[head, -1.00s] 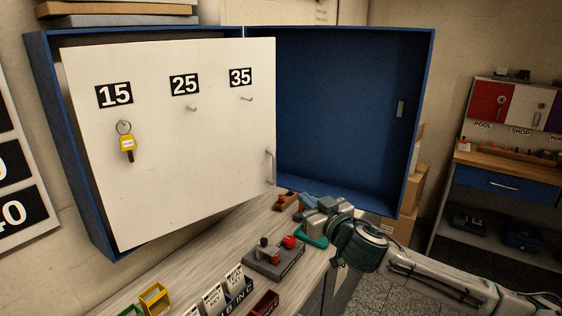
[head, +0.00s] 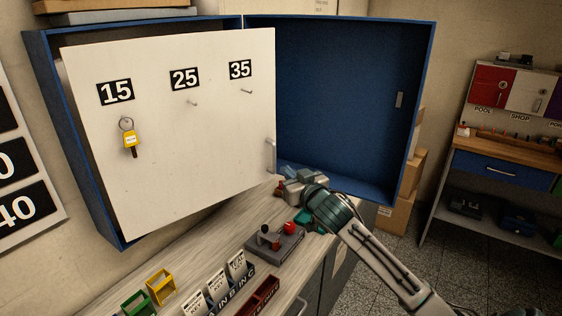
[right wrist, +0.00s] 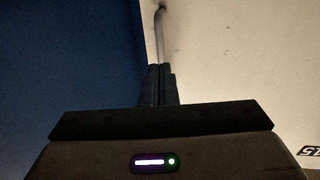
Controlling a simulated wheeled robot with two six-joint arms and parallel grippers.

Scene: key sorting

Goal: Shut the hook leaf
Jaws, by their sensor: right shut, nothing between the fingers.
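The hook leaf (head: 165,165) is a white panel hinged in a blue cabinet, standing swung out from it. My right gripper (head: 284,176) is just right of and below the handle. In the right wrist view its fingers (right wrist: 158,85) are together and empty, pointing toward the handle. I cannot tell whether they touch the leaf. My left gripper is out of view.
The open blue cabinet door (head: 330,100) stands to the right of the leaf. On the counter below are a grey block with a red knob (head: 275,242), white card holders (head: 217,283), a yellow holder (head: 160,287) and a green one (head: 137,303).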

